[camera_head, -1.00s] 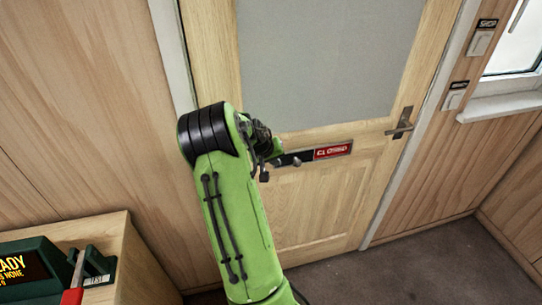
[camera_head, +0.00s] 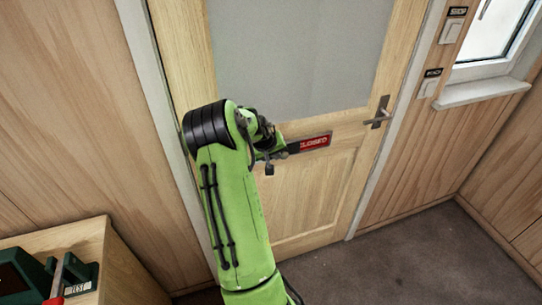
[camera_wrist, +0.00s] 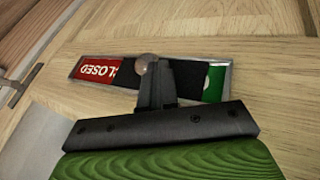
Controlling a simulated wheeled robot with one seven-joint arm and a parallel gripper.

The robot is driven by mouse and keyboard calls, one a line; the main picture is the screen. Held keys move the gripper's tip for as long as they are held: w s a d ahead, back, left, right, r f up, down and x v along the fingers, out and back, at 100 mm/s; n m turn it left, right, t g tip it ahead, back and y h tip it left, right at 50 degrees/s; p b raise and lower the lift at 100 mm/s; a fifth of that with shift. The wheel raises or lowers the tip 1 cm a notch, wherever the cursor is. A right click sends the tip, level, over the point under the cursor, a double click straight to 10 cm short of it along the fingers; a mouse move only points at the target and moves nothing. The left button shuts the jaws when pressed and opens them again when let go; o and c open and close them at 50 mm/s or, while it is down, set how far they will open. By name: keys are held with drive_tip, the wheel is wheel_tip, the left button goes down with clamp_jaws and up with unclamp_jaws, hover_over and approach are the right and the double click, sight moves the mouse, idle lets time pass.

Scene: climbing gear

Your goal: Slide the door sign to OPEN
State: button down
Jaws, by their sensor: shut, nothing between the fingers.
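The door sign (camera_head: 314,142) is a narrow framed strip on the door, below the frosted pane. Its red CLOSED panel shows at the right in the head view and at the left in the wrist view (camera_wrist: 95,70). A black slider (camera_wrist: 128,75) slightly covers the first letter. A round knob (camera_wrist: 147,62) stands on it. A green part (camera_wrist: 214,84) shows at the other end, mostly covered. My gripper (camera_wrist: 157,72) is shut and empty, its fingertips right beside the knob in the wrist view; contact is unclear. In the head view the arm hides the sign's left part.
The door handle (camera_head: 379,113) is right of the sign. Wall switches (camera_head: 452,32) and a window sill (camera_head: 485,92) lie farther right. A wooden cabinet (camera_head: 85,240) with dark green devices is at lower left. The floor (camera_head: 420,255) at right is clear.

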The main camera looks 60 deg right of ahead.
drive_tip(key=s+d, duration=0.8)
drive_tip(key=s, duration=0.1)
drive_tip(key=shift+d+b, duration=0.3)
drive_tip(key=shift+d, duration=0.1)
drive_tip(key=w+a+r, duration=0.3)
drive_tip(key=a+r, duration=0.5)
drive_tip(key=r, duration=0.1)
drive_tip(key=shift+w+p, duration=0.2)
drive_tip(key=shift+p, duration=0.15)
drive_tip(key=shift+w+a+r, duration=0.1)
drive_tip(key=shift+a, duration=0.05)
